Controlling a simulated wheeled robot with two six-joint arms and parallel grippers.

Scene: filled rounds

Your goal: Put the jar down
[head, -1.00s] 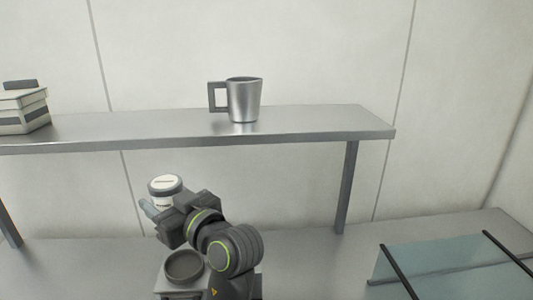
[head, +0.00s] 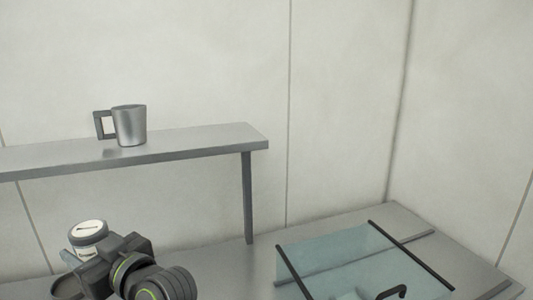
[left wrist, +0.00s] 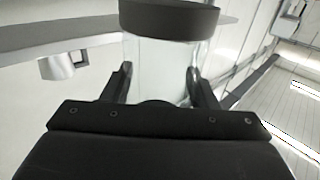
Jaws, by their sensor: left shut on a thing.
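The jar (head: 88,236) has a dark-banded lid with a white label on top. It is at the lower left of the head view, and only its upper part shows there. My left gripper (head: 92,262) is shut on the jar. In the left wrist view the jar (left wrist: 155,70) is a pale clear body under a wide dark lid, between the two fingers of my left gripper (left wrist: 160,85). The jar's underside is hidden, so I cannot tell whether it touches a surface. My right gripper is not in view.
A metal shelf (head: 190,146) with a metal mug (head: 130,126) on it stands at the left, above the counter (head: 228,265). A bluish glass case with black edges (head: 335,258) stands on the counter at the right. A dark round rim (head: 68,286) shows at the lower left.

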